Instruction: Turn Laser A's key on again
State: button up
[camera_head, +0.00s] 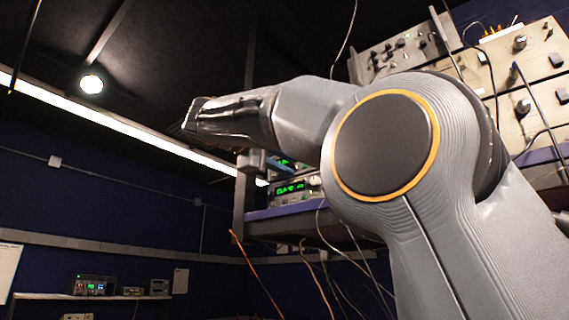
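I cannot make out Laser A or its key in this view. A boxy instrument with a green lit display (290,188) and knobs sits on the shelf, just below my arm. Part of a second green display shows above it, largely covered by my arm. No label on either can be read. My own grey arm fills the right and centre and reaches to the left across the shelf. My gripper's fingers do not show, so what they touch or hold cannot be seen.
A shelf with a purple edge (290,210) carries the instruments. Pale panels with knobs (521,105) stand at upper right. Loose cables hang below the shelf. A low bench at far left holds another instrument with a green display (95,286). Open space lies left of my arm.

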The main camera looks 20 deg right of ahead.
jog(key=b+v, duration=0.1)
jog(key=v, duration=0.6)
jog(key=shift+s+a, duration=0.25)
jog(key=shift+a, duration=0.05)
dwell(0.3)
